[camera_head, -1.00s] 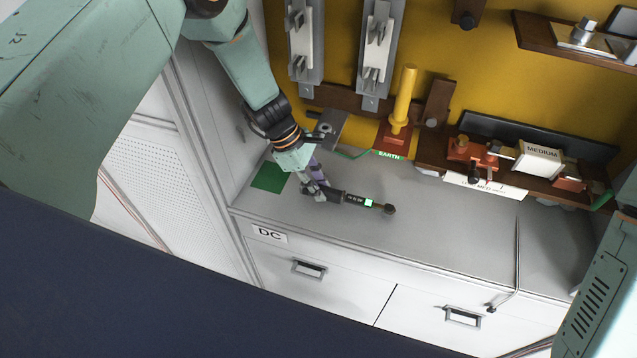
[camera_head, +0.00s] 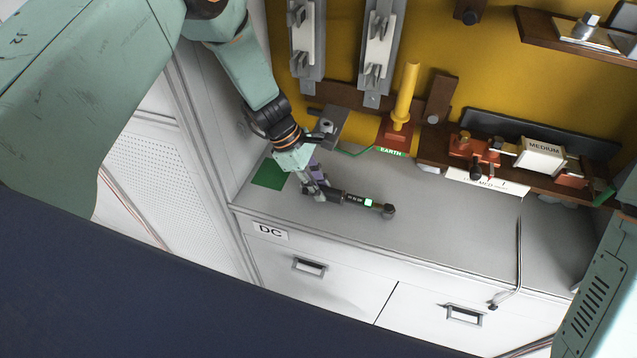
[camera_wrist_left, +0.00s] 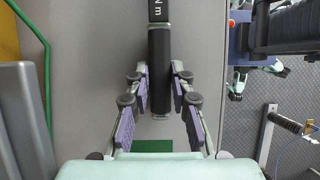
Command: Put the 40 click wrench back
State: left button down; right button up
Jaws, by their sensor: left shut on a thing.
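The click wrench (camera_head: 357,199) is a short black tool with a pale green label and a round dark head at its right end. It lies along or just above the grey counter top; I cannot tell if it touches. My left gripper (camera_head: 318,190) is shut on its handle end. In the left wrist view the black handle (camera_wrist_left: 159,65) runs between the purple-padded fingers of the left gripper (camera_wrist_left: 159,90), with "Nm" lettering near the top. A green square (camera_head: 269,175) lies on the counter left of the gripper. My right gripper is not in view.
A yellow post on a red base marked EARTH (camera_head: 402,110) stands behind the wrench. A brown shelf with a MEDIUM box (camera_head: 541,155) is at right. A bent metal rod (camera_head: 519,250) hangs over the counter's front edge. The counter (camera_head: 450,225) right of the wrench is clear.

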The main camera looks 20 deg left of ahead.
pick_arm(q)
jog(key=c, duration=1.6)
grip_release()
jog(key=shift+d+f, duration=0.1)
jog(key=o, duration=0.3)
jog(key=shift+w, duration=0.2)
jog(key=shift+o, duration=1)
jog(key=shift+s, duration=0.15)
jog(key=shift+a+r, duration=0.25)
jog(key=shift+r, duration=0.15)
jog(key=v, duration=0.6)
jog(key=shift+a+r, duration=0.2)
jog(key=shift+r, duration=0.15)
